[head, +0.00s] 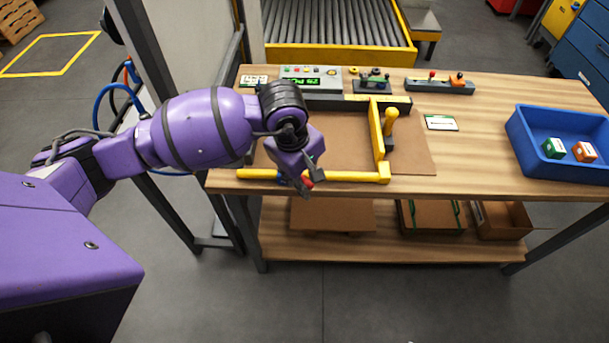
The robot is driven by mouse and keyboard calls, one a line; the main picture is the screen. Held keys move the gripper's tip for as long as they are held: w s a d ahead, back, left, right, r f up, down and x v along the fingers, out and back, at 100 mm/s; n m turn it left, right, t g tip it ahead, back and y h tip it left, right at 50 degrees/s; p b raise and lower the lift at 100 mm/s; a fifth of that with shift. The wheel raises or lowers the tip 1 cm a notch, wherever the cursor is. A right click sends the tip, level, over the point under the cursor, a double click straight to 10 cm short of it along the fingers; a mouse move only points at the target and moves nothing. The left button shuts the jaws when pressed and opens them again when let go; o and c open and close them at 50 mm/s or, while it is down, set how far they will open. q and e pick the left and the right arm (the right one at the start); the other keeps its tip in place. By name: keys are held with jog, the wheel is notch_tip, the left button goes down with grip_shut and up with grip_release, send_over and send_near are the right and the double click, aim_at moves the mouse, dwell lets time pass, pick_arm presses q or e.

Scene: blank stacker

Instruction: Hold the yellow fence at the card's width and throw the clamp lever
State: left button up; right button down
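The yellow fence (376,128) stands across the right part of a brown board (345,130) on the wooden table. A yellow-knobbed lever (391,118), which looks like the clamp lever, stands upright against its right side on a dark base. A yellow bar (350,176) runs along the table's front edge and meets the fence's near end. My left gripper (308,181) points down at this front bar, left of the fence and apart from the lever. Its fingers are small and partly overlap the bar, so their opening and any contact are unclear. My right gripper is out of view.
A control box with a green display (300,82) stands at the back. A small white-and-green label card (441,123) lies right of the lever. A blue bin (520,128) with a green and an orange box is at the right. Wood between card and bin is clear.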

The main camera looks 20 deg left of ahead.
pick_arm(q)
grip_shut()
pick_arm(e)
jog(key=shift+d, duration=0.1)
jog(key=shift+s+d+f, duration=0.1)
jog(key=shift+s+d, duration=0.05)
